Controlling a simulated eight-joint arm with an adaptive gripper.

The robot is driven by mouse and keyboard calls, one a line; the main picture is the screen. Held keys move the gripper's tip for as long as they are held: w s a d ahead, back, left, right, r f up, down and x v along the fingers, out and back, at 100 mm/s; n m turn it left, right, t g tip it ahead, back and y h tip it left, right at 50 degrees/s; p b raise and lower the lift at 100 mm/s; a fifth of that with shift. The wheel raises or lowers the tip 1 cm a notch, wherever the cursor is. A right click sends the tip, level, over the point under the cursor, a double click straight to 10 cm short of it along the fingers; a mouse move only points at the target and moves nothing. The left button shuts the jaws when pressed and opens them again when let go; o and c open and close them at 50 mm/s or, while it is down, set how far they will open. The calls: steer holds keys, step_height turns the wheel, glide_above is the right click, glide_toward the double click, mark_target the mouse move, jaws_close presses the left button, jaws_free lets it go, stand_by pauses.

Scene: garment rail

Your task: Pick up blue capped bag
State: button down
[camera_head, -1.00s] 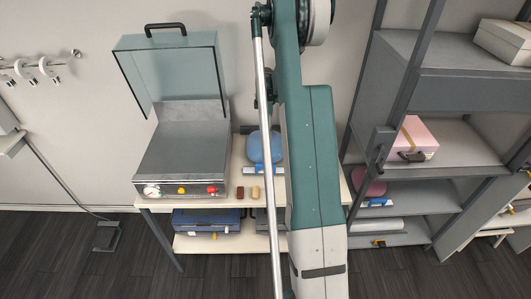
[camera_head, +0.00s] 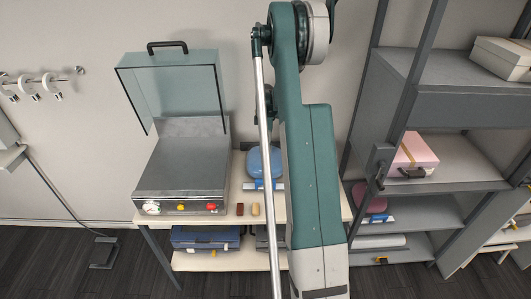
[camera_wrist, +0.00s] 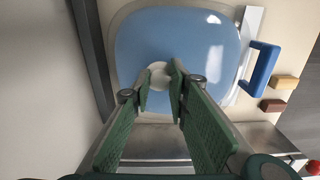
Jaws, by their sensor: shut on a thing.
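The blue bag (camera_head: 259,163) lies at the back of the pale bench (camera_head: 225,218), left of my arm in the head view. In the wrist view the blue bag (camera_wrist: 130,40) fills the upper middle, with a round white cap (camera_wrist: 158,76) near its lower edge. My gripper (camera_wrist: 160,82) has its two green fingers on either side of the cap and is shut on it. The fingers partly cover the cap. My gripper does not show in the head view. I cannot tell whether the bag is off the bench.
A white bar with a blue handle (camera_wrist: 263,68) is close beside the bag. Two small blocks (camera_head: 247,209) lie near the bench's front edge. A grey machine with an open clear lid (camera_head: 180,170) stands left. A grey shelf (camera_head: 440,172) stands right.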

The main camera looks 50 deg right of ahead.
step_height(320, 180, up, 10)
steer(key=shift+b, duration=0.45)
steer(key=shift+f, duration=0.1)
